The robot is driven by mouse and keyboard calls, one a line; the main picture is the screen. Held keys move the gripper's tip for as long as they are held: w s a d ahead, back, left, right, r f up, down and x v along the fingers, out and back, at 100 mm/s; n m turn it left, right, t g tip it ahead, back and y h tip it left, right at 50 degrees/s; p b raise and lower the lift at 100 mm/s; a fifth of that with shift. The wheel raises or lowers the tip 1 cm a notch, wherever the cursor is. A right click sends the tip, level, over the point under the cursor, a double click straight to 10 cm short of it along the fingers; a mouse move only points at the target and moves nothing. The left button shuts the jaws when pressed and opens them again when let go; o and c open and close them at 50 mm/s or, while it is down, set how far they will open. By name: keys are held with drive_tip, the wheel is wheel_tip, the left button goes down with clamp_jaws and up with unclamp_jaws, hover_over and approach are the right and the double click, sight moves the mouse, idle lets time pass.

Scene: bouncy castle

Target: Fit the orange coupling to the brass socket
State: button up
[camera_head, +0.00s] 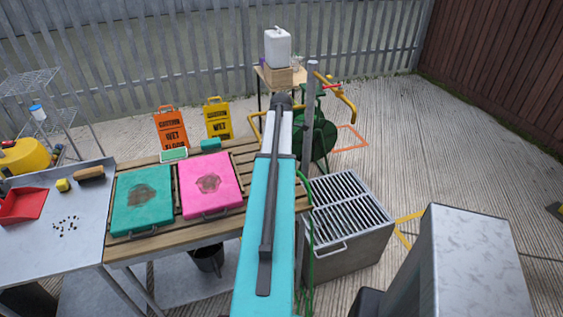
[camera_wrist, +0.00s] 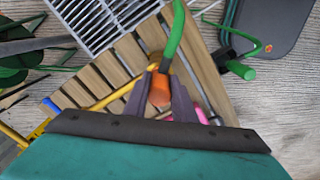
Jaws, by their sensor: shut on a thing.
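My gripper (camera_wrist: 162,88) is shut on the orange coupling (camera_wrist: 159,92) in the wrist view. The coupling sits between the two dark fingers, with a green hose (camera_wrist: 176,35) running from it to the top edge. The hose also hangs beside my arm in the head view (camera_head: 311,210). My arm hides the gripper and coupling in the head view. A grey post (camera_head: 311,110) there carries yellow pipework (camera_head: 348,101) and a red handle (camera_head: 331,86). I cannot clearly make out the brass socket in either view.
A slatted wooden table (camera_head: 160,244) holds a teal pad (camera_head: 128,215) and a pink pad (camera_head: 227,194). A grated steel box (camera_head: 345,252) stands right of my arm. A dark green reel (camera_head: 321,142) stands behind it. The concrete further right is mostly clear.

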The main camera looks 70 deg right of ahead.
drive_tip(key=o, duration=1.1)
drive_tip(key=shift+f, duration=0.1)
drive_tip(key=shift+c, duration=0.2)
drive_tip(key=shift+r, duration=0.2)
wheel_tip(320, 180, up, 14)
drive_tip(key=b, duration=0.3)
drive_tip(key=shift+f, duration=0.25)
drive_tip(key=shift+s, duration=0.15)
